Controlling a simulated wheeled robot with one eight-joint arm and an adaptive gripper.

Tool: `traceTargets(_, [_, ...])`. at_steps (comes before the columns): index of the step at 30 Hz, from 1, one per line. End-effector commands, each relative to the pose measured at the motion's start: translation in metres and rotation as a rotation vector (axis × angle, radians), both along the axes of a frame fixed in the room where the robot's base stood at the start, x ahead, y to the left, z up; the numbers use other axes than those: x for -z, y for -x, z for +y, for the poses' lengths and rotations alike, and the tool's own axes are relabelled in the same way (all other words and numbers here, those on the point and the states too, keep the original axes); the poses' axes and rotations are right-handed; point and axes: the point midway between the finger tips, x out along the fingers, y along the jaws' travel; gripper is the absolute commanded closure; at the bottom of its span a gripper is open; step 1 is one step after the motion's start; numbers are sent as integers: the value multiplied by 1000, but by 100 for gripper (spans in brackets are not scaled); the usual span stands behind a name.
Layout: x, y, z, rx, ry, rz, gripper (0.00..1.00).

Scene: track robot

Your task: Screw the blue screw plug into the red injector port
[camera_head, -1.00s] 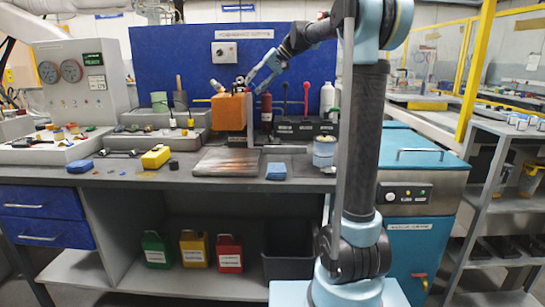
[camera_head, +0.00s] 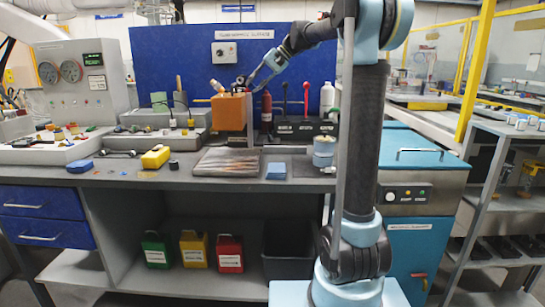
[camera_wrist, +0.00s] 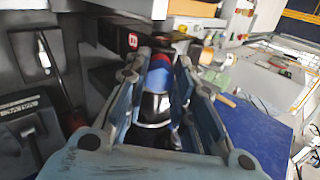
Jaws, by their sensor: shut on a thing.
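In the wrist view my gripper (camera_wrist: 160,85) is shut, with a blue screw plug (camera_wrist: 156,78) with a dark lower part between its fingers. A red ring-like part, perhaps the red injector port (camera_wrist: 163,60), shows right beyond the plug. I cannot tell whether the plug touches it or sits in it. In the head view my gripper (camera_head: 245,84) is small, at the upper right of an orange block (camera_head: 228,113) on the bench. The plug and port are too small to make out there.
A red bottle (camera_head: 266,107), two upright levers and a white bottle (camera_head: 327,98) stand right of the block. A flat dark plate (camera_head: 228,163), a blue sponge (camera_head: 276,171) and a yellow block (camera_head: 155,157) lie in front. The bench's front edge is mostly clear.

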Motion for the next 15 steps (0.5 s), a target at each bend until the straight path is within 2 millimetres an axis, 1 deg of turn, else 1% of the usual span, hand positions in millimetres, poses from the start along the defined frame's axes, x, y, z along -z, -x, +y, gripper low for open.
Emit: traceTargets(15, [0, -1, 0, 378, -13, 374, 100])
